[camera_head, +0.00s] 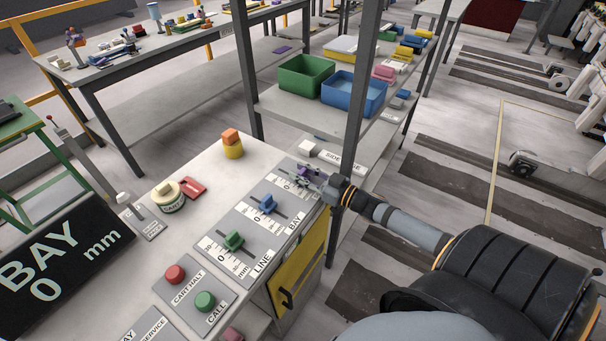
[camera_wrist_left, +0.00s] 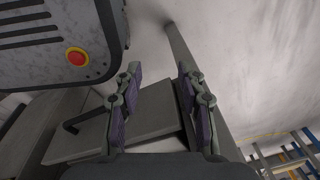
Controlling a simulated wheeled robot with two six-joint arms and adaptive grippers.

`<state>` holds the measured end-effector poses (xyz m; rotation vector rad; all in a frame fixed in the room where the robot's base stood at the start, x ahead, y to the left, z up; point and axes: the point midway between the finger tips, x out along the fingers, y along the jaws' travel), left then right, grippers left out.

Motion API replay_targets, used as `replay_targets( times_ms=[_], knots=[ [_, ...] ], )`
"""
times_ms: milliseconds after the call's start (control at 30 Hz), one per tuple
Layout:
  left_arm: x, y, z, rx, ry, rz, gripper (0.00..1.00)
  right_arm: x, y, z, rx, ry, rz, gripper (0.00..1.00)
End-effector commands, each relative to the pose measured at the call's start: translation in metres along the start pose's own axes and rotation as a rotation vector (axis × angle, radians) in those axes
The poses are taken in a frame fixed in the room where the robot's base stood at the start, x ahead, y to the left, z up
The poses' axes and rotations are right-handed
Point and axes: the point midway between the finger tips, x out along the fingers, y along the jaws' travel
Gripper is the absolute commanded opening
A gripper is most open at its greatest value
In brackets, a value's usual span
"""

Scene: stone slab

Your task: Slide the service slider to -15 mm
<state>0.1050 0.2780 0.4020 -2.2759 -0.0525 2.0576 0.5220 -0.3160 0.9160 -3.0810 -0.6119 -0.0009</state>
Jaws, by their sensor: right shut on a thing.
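On the pale console (camera_head: 225,165) lie slider plates in a row. The green slider knob (camera_head: 233,240) is on the plate marked LINE, the blue slider knob (camera_head: 267,204) on the plate marked BAY. My right gripper (camera_head: 304,176) is at the farthest slider plate (camera_head: 281,186), shut on its knob, which the fingers mostly hide. That plate's label is covered. The black display (camera_head: 62,262) reads BAY 0 mm. My left gripper (camera_wrist_left: 160,95) is open and empty in the left wrist view.
A red button (camera_head: 175,274) and a green button (camera_head: 205,301) sit near the console's front. A dark upright (camera_head: 362,90) rises close behind my right gripper. Green (camera_head: 303,76) and blue (camera_head: 354,94) bins stand beyond.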

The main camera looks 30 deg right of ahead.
Motion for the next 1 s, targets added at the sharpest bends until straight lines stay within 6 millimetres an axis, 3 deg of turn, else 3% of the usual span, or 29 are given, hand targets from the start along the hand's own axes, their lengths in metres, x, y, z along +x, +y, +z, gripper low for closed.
replay_targets(
  times_ms=[133, 167, 333, 733, 1000],
  knots=[
    [0.0, 0.0, 0.0, 0.0, -0.001, 0.0, 0.4, 0.0, 0.0, 0.0, 0.0, 0.001, 0.0, 0.0],
    [0.0, 0.0, 0.0, 0.0, 0.0, -0.001, 0.4, 0.0, 0.0, 0.0, 0.0, 0.001, 0.0, 0.3],
    [0.0, 0.0, 0.0, 0.0, -0.001, 0.0, 0.4, 0.0, 0.0, 0.0, 0.0, 0.001, 0.0, 0.53],
    [0.0, -0.002, 0.0, 0.0, 0.0, -0.002, 0.4, -0.004, 0.0, 0.0, -0.001, 0.0, -0.004, 0.53],
    [0.0, -0.001, -0.001, 0.0, 0.001, -0.001, 0.4, -0.032, -0.001, 0.001, -0.001, -0.006, -0.007, 0.53]
  ],
)
